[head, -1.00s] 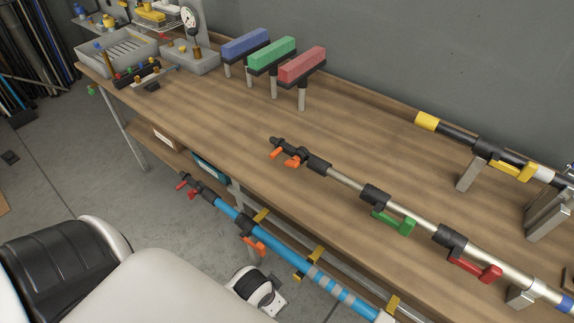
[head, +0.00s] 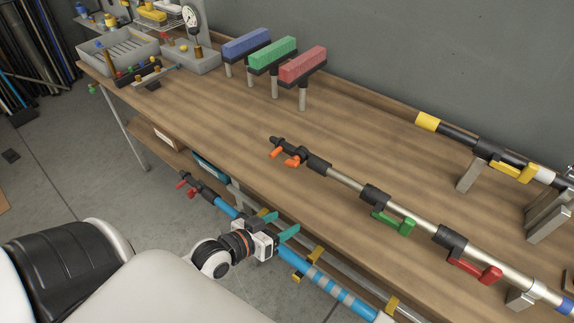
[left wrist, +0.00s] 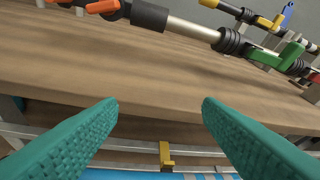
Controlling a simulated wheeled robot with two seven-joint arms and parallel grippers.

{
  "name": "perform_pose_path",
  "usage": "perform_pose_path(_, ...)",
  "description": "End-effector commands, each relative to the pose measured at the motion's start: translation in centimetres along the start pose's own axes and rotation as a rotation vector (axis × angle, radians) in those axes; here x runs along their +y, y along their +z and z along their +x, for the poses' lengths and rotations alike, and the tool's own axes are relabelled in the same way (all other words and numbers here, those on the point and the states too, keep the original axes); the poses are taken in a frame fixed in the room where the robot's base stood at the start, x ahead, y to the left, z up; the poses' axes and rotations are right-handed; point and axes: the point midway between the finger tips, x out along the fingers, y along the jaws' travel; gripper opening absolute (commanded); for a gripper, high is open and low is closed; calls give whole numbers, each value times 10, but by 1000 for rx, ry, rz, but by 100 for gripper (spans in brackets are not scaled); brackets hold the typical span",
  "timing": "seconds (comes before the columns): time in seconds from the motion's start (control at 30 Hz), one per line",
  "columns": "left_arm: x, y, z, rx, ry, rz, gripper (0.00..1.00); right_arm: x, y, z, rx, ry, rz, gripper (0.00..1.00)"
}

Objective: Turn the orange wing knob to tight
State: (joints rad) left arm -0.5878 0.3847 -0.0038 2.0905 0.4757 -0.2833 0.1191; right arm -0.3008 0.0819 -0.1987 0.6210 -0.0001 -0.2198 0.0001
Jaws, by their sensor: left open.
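Two orange parts show at the left end of the silver pipe on the bench: a wing-shaped orange knob (head: 292,160) and a smaller orange piece (head: 275,154). The wing-shaped knob is also at the top left of the left wrist view (left wrist: 103,6), cut by the edge. My left gripper (head: 283,224) is open and empty, with teal fingers. It is at the bench's front edge, lower than the orange knob and apart from it. It covers part of the blue pipe (head: 310,273), including the place of another orange part. My right gripper is out of view.
The wooden bench (head: 200,110) has clear room left of the silver pipe. A green lever (head: 405,226) and red lever (head: 487,272) are farther along that pipe. Red, green and blue blocks stand at the back. The bench edge (left wrist: 160,110) lies ahead of my fingers.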

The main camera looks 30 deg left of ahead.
Motion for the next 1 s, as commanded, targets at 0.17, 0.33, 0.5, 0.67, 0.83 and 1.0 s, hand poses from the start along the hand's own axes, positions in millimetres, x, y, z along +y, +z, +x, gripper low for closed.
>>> perform_pose_path(0.17,44,35,-5,-252,11,-83,60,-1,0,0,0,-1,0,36)
perform_pose_path(0.33,66,54,-14,-383,22,-121,60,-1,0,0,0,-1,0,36)
perform_pose_path(0.5,71,63,-8,-414,25,-129,60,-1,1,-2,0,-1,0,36)
perform_pose_path(0.67,71,75,15,-415,24,-128,60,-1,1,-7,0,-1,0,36)
perform_pose_path(0.83,73,88,47,-415,24,-127,60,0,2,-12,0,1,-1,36)
perform_pose_path(1.0,74,98,73,-413,25,-127,60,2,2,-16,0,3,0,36)
